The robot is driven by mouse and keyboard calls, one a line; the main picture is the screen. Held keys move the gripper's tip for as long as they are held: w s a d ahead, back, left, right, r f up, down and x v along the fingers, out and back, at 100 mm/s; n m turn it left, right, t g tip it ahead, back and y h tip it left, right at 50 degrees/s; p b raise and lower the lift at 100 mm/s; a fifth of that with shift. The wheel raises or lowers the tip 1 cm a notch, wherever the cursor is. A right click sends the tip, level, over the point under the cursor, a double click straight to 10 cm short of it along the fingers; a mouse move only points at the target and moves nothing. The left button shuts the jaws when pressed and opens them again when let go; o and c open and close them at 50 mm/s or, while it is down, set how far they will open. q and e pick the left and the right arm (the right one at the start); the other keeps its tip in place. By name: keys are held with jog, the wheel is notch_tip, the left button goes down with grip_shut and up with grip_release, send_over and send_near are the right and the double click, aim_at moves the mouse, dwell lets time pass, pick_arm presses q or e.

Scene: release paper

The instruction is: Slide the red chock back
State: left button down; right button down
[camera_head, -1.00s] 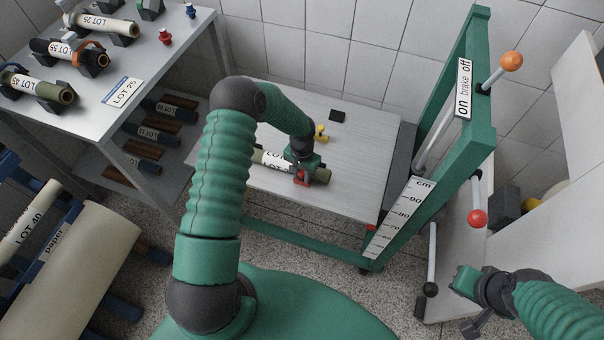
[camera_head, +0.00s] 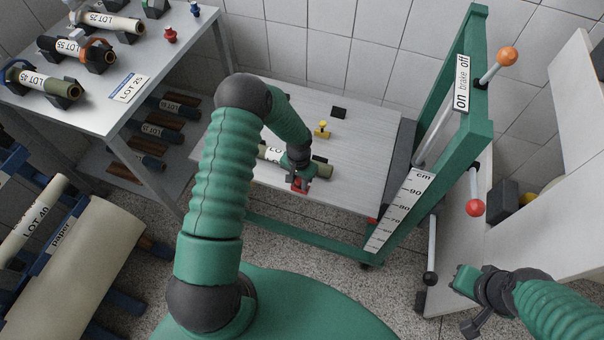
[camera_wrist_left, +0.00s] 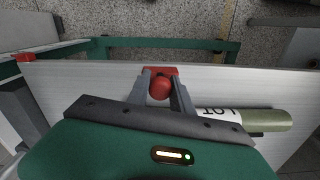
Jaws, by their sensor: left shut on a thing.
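The red chock (camera_head: 300,187) stands on the pale cart top (camera_head: 360,180), near its front edge. My left gripper (camera_head: 298,178) is shut on it. In the left wrist view my left gripper's fingers (camera_wrist_left: 163,92) sit on both sides of the chock's round red knob (camera_wrist_left: 160,86). A roll (camera_head: 322,170) with an olive end and white LOT label lies just behind the chock, partly hidden by my gripper. It also shows in the left wrist view (camera_wrist_left: 265,120). My right gripper (camera_head: 466,281) hangs empty at the lower right; its jaw opening is unclear.
A small yellow chock (camera_head: 322,130) and a black pad (camera_head: 339,113) are farther back on the cart top. The green frame (camera_head: 400,215) with a cm scale and brake lever (camera_head: 496,67) stands on the right. A bench (camera_head: 85,105) with several rolls is on the left.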

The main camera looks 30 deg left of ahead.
pick_arm(q)
jog(key=shift+s+d, duration=0.1)
jog(key=shift+s, duration=0.35)
jog(key=shift+f, duration=0.15)
jog(key=c, duration=1.2)
grip_release()
jog(key=shift+c, duration=0.2)
jog(key=shift+w, duration=0.1)
jog(key=shift+w+r, duration=0.1)
jog(key=shift+r, duration=0.2)
notch_tip(320, 180, up, 16)
jog(key=shift+r+p, duration=0.2)
jog(key=shift+p, duration=0.1)
